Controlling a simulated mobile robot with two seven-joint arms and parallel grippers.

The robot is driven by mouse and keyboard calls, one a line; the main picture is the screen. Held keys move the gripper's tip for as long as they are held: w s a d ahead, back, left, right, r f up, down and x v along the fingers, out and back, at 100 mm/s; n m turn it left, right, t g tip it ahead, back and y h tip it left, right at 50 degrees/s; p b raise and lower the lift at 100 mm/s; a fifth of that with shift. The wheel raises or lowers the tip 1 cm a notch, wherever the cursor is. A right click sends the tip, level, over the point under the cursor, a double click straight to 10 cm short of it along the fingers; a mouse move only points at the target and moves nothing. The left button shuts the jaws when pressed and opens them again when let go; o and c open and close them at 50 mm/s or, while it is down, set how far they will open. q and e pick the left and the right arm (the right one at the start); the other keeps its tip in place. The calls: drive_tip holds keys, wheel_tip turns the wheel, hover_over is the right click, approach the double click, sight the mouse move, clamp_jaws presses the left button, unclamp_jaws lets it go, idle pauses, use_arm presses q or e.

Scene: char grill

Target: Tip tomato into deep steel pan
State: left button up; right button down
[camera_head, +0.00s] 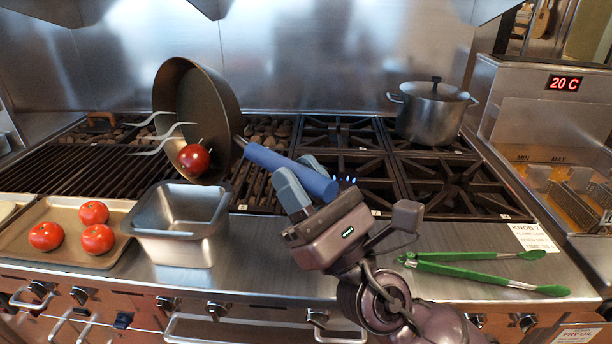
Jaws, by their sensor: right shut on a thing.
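My right gripper (303,176) is shut on the blue handle (290,170) of a dark frying pan (208,110). The pan is tipped steeply on its side above the grill, its open face toward the left. A red tomato (194,158) is at the pan's lower edge; I cannot tell whether it still touches the pan. The deep steel pan (182,222), a rectangular container, stands on the front counter below and slightly left of the tomato. The visible part of its inside looks empty. My left gripper is not in view.
A tray (62,257) with several tomatoes lies left of the steel pan. Green tongs (490,270) lie on the counter at right. A lidded pot (430,112) stands on the back burners. Small blue flames (347,180) show near my gripper. Pale curved prongs (165,140) show beside the frying pan.

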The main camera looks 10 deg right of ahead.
drive_tip(key=n+g+y, duration=0.2)
drive_tip(key=n, duration=0.1)
drive_tip(key=s+a+n+g+y+b, duration=0.1)
drive_tip(key=n+y, duration=0.1)
drive_tip(key=n, duration=0.1)
drive_tip(key=s+a+n+g+y+b, duration=0.1)
drive_tip(key=n+g+y, duration=0.1)
drive_tip(key=shift+s+a+f+n+g, duration=0.15)
drive_tip(key=shift+a+f+n+g, duration=0.15)
drive_tip(key=shift+n, duration=0.1)
idle(0.5)
drive_tip(key=shift+d, duration=0.1)
